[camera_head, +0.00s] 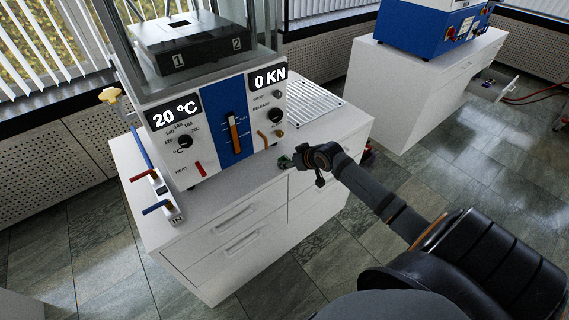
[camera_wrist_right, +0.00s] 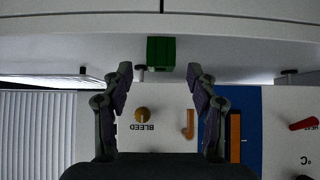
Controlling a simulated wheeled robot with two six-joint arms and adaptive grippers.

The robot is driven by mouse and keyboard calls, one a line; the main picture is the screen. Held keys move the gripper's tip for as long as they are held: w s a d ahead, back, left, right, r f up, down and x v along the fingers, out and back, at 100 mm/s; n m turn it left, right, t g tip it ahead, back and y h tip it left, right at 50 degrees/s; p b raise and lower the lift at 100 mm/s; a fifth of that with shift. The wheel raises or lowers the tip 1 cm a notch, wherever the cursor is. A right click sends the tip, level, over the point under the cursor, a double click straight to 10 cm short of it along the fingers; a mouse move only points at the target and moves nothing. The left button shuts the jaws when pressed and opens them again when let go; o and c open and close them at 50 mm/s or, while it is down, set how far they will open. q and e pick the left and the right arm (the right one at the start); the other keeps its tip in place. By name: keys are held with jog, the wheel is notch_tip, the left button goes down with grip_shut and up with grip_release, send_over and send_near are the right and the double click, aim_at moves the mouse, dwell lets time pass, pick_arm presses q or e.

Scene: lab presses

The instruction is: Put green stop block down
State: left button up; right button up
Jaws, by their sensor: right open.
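The green stop block (camera_wrist_right: 161,52) shows in the right wrist view, just beyond the fingertips and in line with the gap between them. It appears to sit on the white cabinet top (camera_wrist_right: 230,50). In the head view the green block (camera_head: 284,161) is a small patch at the cabinet's front right, partly hidden by my gripper. My right gripper (camera_head: 305,159) is at the cabinet's front edge beside it. In the wrist view this gripper (camera_wrist_right: 160,76) has its fingers spread apart, with nothing held between them. My left gripper is not in view.
The press panel (camera_head: 215,125), with knobs and levers, stands just behind the block. A ribbed plate (camera_head: 307,102) lies to its right on the cabinet top. A second cabinet (camera_head: 425,75) with a blue machine (camera_head: 430,27) stands at the back right. Tiled floor lies between.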

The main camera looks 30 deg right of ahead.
aim_at(283, 158)
jog(key=x, duration=0.4)
jog(key=shift+w+a+f, duration=0.1)
jog(key=shift+w+a, duration=0.05)
jog(key=shift+w, duration=0.2)
jog(key=shift+s, duration=0.1)
jog(key=shift+c, duration=1.2)
grip_shut()
jog(key=shift+r, duration=0.55)
jog(key=r, duration=0.3)
jog(key=shift+s+d+r, duration=0.15)
jog(key=shift+s+d, duration=0.2)
jog(key=d+f+p+v, duration=0.1)
jog(key=p+v, duration=0.5)
jog(key=v, duration=0.1)
jog(key=s+d+p+v, duration=0.1)
jog(key=p+v, duration=0.5)
jog(key=v, duration=0.2)
jog(key=shift+s+d+f, duration=0.25)
jog(key=shift+s+d, duration=0.1)
jog(key=shift+d, duration=0.05)
